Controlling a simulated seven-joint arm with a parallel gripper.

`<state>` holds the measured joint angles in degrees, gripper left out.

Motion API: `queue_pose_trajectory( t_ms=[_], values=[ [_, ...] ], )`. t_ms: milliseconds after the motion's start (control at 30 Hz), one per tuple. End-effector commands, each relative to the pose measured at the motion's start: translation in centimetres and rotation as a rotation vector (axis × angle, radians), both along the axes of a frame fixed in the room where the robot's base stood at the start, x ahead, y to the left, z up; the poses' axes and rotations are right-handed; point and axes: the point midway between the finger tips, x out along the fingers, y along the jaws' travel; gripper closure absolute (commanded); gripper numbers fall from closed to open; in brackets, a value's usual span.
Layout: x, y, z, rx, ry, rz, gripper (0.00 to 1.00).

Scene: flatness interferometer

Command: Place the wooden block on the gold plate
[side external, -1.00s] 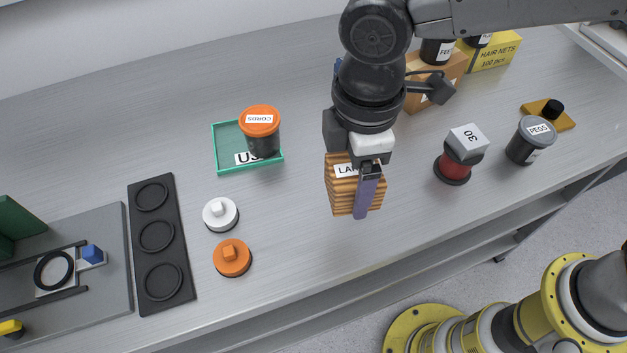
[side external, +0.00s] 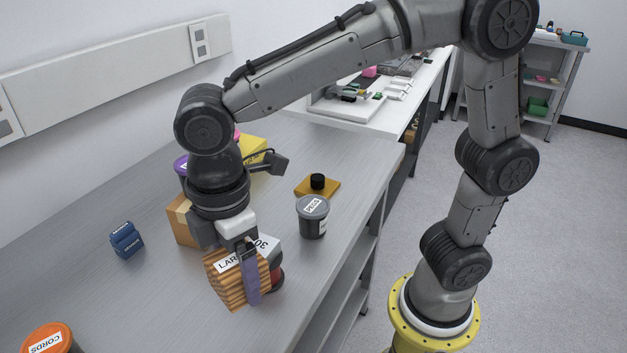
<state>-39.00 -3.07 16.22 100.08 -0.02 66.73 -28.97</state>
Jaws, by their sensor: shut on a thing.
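A wooden block (side external: 225,284) with a striped, layered look and a white label reading "LAR…" is held in my gripper (side external: 249,278). One purple-grey finger lies along the block's near face; the other finger is hidden behind it. I cannot tell whether the block touches the bench. The gold plate (side external: 304,188) is a flat square on the bench, up and right of my gripper, with a short black cylinder (side external: 318,181) on it. My gripper is apart from the plate.
A grey-lidded PEGS jar (side external: 313,217) stands between my gripper and the plate. A grey block marked 30 (side external: 268,247) on a red piece (side external: 277,278) is partly hidden just behind the wooden block. A cardboard box (side external: 183,222) and a blue item (side external: 126,240) stand left.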

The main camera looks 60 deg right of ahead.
Motion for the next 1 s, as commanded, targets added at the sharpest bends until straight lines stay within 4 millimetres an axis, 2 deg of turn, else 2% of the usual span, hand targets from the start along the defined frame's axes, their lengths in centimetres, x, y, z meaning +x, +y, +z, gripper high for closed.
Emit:
queue_pose_trajectory(
  t_ms=[33,200,433,567,800,1000],
  values=[
    [0.8,-2.1,0.3,0.001,-0.001,-0.062,0.83],
    [2.3,-8.2,0.9,0.002,-0.002,-0.247,0.83],
    [2.6,-16.2,1.7,0.001,-0.001,-0.497,0.83],
    [2.1,-20.4,2.2,0.0,-0.002,-0.639,0.83],
    [-0.3,-27.4,3.0,0.001,-0.002,-0.901,0.83],
    [-2.4,-31.7,3.5,0.0,-0.002,-1.08,0.83]
  ],
)
